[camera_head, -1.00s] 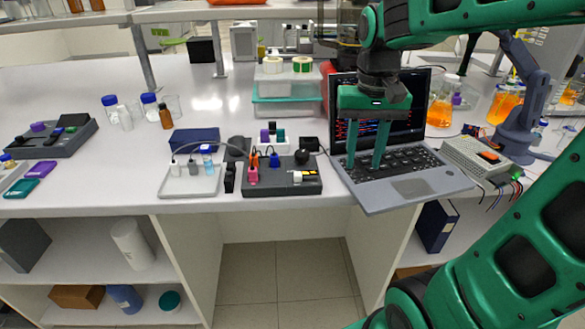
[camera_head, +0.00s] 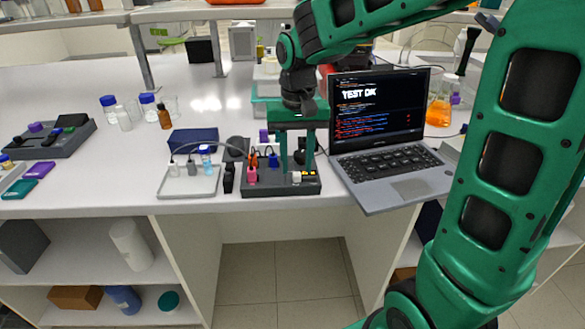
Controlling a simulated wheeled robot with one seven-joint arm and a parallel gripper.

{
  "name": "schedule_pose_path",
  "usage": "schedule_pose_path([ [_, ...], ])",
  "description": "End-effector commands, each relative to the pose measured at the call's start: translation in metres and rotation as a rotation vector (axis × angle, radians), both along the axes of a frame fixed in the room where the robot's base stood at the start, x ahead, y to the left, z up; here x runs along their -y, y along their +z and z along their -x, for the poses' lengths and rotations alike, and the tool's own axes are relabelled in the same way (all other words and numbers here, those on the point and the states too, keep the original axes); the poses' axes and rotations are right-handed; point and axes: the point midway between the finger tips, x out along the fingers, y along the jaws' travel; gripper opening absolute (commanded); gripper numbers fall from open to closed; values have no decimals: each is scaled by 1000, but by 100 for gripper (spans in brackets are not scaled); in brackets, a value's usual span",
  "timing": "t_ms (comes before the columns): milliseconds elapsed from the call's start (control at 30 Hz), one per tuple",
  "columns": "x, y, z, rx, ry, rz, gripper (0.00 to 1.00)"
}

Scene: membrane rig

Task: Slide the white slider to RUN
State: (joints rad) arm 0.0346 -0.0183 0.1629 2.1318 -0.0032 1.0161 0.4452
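The dark grey membrane rig (camera_head: 262,188) sits near the bench's front edge. A small white slider (camera_head: 297,177) is at its right front, beside a yellow patch (camera_head: 309,174). The RUN marking is too small to read. My green gripper (camera_head: 297,170) is above the rig's right part, its two fingers pointing down and spread apart. The fingers come down on either side of the slider's column in the picture. I cannot tell whether they touch the rig. Nothing shows between the fingertips that is clearly held. A pink part (camera_head: 251,175) with cables stands on the rig's left.
The open laptop (camera_head: 390,165) stands close to the rig's right, its screen reading "TEST OK". A light tray (camera_head: 188,183) with bottles and tubing is on the left. A blue box (camera_head: 194,141) lies behind it. The bench's left middle has free room.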

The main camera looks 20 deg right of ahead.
Motion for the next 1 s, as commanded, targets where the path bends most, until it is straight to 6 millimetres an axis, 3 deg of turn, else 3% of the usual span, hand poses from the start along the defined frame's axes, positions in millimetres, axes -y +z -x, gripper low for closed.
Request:
schedule_pose_path([
  [200, 0, -19, 0, 0, 0, 0, 34],
  [533, 0, -21, 0, 1, 0, 0, 34],
  [667, 0, -21, 0, 1, 0, 0, 3],
  [700, 0, -21, 0, 1, 1, 0, 0],
  [1000, -1, -20, 1, 1, 12, -1, 0],
])
